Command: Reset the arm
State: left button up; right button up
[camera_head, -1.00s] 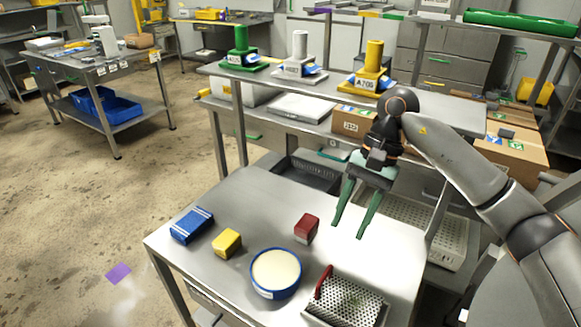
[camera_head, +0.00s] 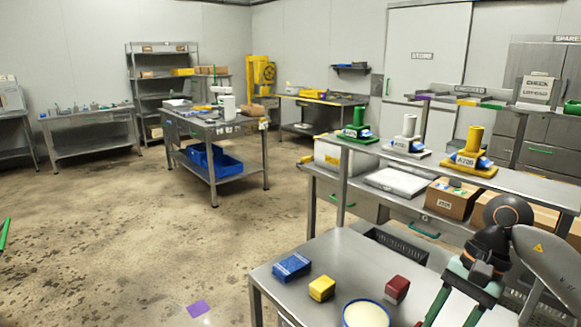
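My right gripper (camera_head: 452,308) is at the lower right, above the steel table (camera_head: 310,258). Its two green fingers are spread apart with nothing between them, and their lower ends run to the bottom of the picture. It is beside the red block (camera_head: 397,288) and the round cream-filled dish with a blue rim (camera_head: 366,314). A thin green piece at the left edge looks like a finger of my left gripper (camera_head: 4,234); the rest of that gripper is out of the picture.
A blue box (camera_head: 291,267) and a yellow block (camera_head: 322,288) lie on the steel table. Open floor lies left, with a purple patch (camera_head: 198,308).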

jog(key=s+a+m+t+y+p, duration=0.1)
jog(key=s+a+m+y, duration=0.2)
jog(key=a+m+y, duration=1.4)
jog(key=w+d+f+m+t+h+p, duration=0.1)
jog(key=d+f+m+t+h, duration=0.2)
jog(key=f+m+t+h, duration=0.9)
jog(key=w+d+f+m+t+h+p, duration=0.15)
jog(key=m+t, duration=0.45)
jog(key=m, duration=1.4)
pick_arm(q)
notch_tip(320, 180, up, 3)
jog(key=shift+s+a+r, duration=0.1)
jog(key=shift+s, duration=0.05)
pick_arm(e)
jog(key=s+d+f+m+g+h, duration=0.2)
jog(key=s+f+m+g, duration=0.2)
jog(key=s+f, duration=0.3)
jog(key=s+d+f+m+g+h, duration=0.2)
jog(key=s+f+m+g+h, duration=0.1)
jog(key=s+f+m, duration=0.4)
notch_tip(320, 180, down, 3)
jog(key=shift+s+d+r+g+h, duration=0.2)
jog(key=shift+s+d+g+h, duration=0.2)
jog(key=shift+s, duration=0.2)
